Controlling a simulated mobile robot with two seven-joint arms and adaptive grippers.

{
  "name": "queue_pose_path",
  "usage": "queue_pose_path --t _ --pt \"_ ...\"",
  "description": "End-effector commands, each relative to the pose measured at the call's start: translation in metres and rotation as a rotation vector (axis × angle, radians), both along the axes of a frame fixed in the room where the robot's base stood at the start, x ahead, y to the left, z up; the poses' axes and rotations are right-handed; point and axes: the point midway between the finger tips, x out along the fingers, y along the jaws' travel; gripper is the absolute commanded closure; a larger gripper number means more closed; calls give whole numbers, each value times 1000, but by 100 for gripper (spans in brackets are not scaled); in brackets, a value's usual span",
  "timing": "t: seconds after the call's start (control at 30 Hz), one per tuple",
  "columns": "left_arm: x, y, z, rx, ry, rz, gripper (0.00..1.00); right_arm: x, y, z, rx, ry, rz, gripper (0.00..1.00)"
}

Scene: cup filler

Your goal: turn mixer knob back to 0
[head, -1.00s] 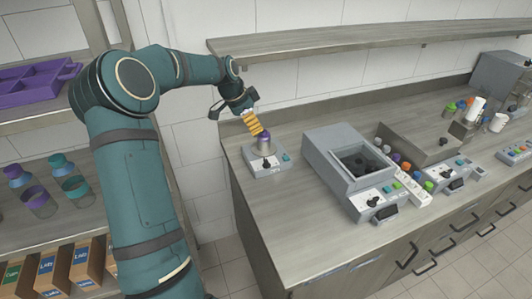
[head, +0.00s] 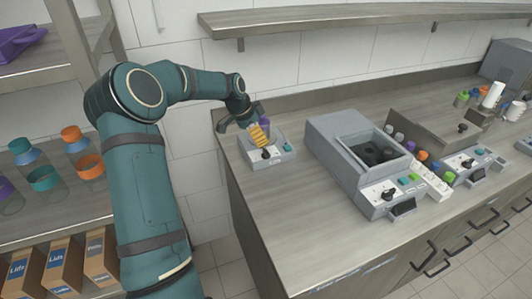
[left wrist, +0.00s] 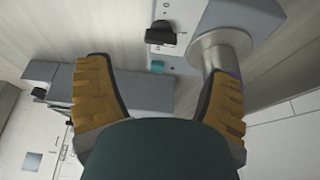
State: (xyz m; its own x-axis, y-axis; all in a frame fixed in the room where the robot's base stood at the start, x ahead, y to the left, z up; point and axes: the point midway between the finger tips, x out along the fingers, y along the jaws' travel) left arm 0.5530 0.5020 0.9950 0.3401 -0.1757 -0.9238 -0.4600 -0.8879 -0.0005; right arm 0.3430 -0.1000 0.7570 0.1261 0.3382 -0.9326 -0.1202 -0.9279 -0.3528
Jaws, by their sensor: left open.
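The mixer (head: 284,156) is a small grey box at the left end of the counter. Its black knob (head: 266,154) is on the front panel, with a teal button to its right. In the left wrist view the knob (left wrist: 160,33) is seen close up, beyond the fingers and near the top. A grey cylindrical vessel (left wrist: 222,55) with a purple edge stands on the mixer; in the head view the gripper partly hides it. My right gripper is not in view.
A larger grey machine (head: 338,134) with an open top stands right of the mixer. A white rack (head: 430,180) with coloured caps and more devices lie further right. A wall shelf (head: 330,20) runs above the counter. Bare counter (head: 275,215) lies in front of the mixer.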

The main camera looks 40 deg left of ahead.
Motion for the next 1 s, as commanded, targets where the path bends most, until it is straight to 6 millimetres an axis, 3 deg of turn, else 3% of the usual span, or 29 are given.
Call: queue_pose_path --t 0.2,0.4,0.87,0.9,1.0 --pt "15 -9 -42 -3 2 -2 20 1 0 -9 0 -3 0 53" --pt "24 -13 -67 -2 1 -1 20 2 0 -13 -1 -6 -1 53" --pt "28 -15 -77 0 0 0 20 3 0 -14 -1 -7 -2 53" --pt "28 -15 -76 0 0 0 27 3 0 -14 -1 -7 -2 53" --pt "28 -15 -77 0 0 0 62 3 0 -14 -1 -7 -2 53"
